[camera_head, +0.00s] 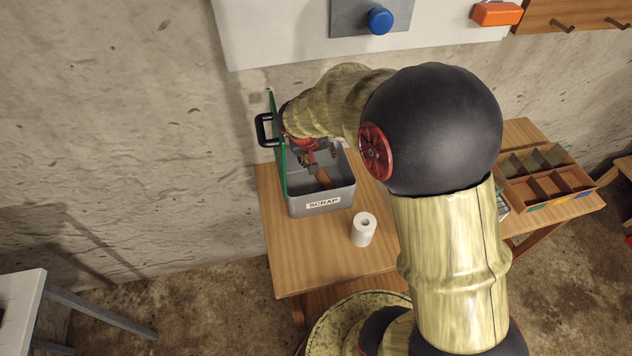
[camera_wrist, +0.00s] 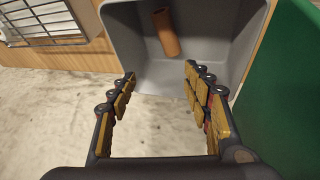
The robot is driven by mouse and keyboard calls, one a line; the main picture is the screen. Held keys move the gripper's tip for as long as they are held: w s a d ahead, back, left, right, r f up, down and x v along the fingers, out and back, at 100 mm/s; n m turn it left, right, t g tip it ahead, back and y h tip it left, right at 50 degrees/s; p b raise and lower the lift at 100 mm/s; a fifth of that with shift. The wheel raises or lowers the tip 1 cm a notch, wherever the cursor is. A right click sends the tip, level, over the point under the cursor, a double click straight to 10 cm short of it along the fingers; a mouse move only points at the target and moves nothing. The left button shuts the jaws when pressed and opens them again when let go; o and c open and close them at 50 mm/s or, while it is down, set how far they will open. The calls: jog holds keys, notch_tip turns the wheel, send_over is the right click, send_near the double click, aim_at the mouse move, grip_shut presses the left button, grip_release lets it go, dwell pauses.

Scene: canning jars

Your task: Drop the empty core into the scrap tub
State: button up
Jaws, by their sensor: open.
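The empty core (camera_wrist: 166,32) is a brown cardboard tube. It lies inside the grey scrap tub (camera_wrist: 225,60), against its inner wall or floor in the wrist view. In the head view the core (camera_head: 322,178) shows in the tub (camera_head: 322,203), whose front label reads SCRAP. My gripper (camera_wrist: 160,76) is open with nothing between its fingers, and the core is apart from the fingertips. In the head view my gripper (camera_head: 313,155) is over the tub opening, partly hidden by my arm.
The tub's green lid (camera_head: 279,150) stands open at the left; it also shows in the wrist view (camera_wrist: 297,80). A white roll (camera_head: 364,229) stands on the wooden table (camera_head: 300,265). A divided wooden tray (camera_head: 545,180) is at the right. A wire rack (camera_wrist: 45,22) shows top left.

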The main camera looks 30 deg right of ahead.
jog(key=v, duration=1.2)
dwell(0.5)
